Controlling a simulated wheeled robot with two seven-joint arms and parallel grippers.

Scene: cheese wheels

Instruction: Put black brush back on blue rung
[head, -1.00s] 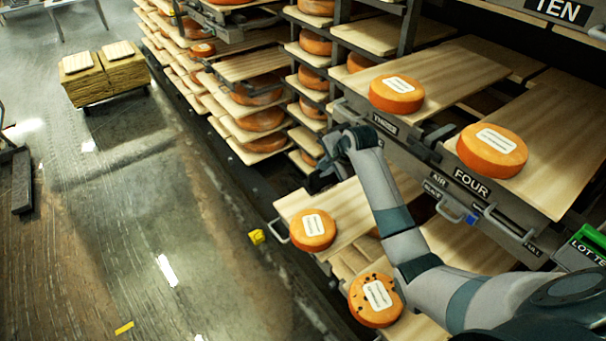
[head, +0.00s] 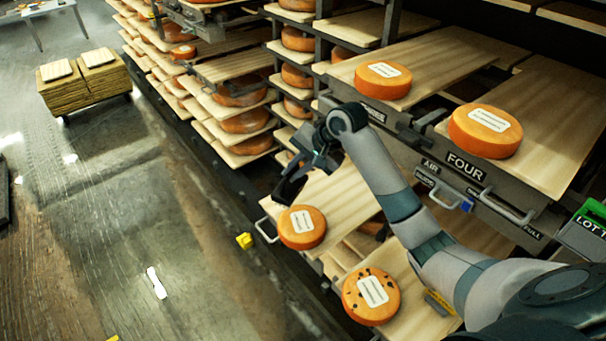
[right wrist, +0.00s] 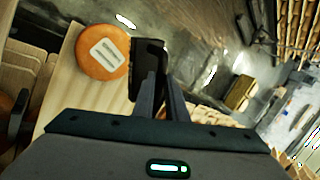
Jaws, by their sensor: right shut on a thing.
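My right gripper (head: 306,166) reaches out over the aisle edge of the racks, above and behind the lower board with an orange cheese wheel. It is shut on a dark, flat-looking object, the black brush (head: 290,186), which hangs below the fingers. In the right wrist view the black brush (right wrist: 147,68) shows just beyond the fingertips (right wrist: 160,82), beside the cheese wheel; its bristles cannot be made out. A small blue piece (head: 466,206) shows on the grey rail under the FOUR label, right of my forearm; it may be the blue rung. My left gripper is out of view.
Orange cheese wheels (head: 303,227) (head: 371,296) sit on lower pull-out boards; others (head: 485,131) (head: 383,80) sit on upper boards. Metal handles (head: 505,216) jut from the rail. A green-topped sign (head: 590,218) stands at right. The aisle floor (head: 130,210) is mostly clear.

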